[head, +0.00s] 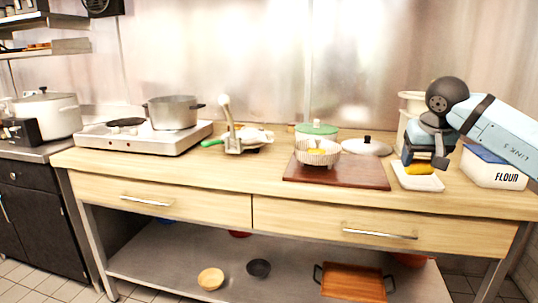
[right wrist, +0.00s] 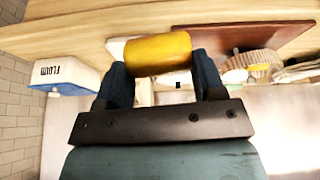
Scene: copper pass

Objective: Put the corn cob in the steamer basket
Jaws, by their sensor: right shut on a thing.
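The yellow corn cob (head: 419,169) is between the fingers of my right gripper (head: 424,163), just over a white square dish (head: 417,183) at the right of the counter. I cannot tell whether the cob still touches the dish. In the right wrist view the corn cob (right wrist: 158,53) lies across both blue fingers of the right gripper (right wrist: 160,72), which is shut on it. The steamer basket (head: 317,158), a pale ribbed bowl with something yellow inside, stands on a brown board (head: 345,176) to the left. It also shows in the right wrist view (right wrist: 246,60). My left gripper is out of view.
A pot (head: 173,114) sits on the hob at left.

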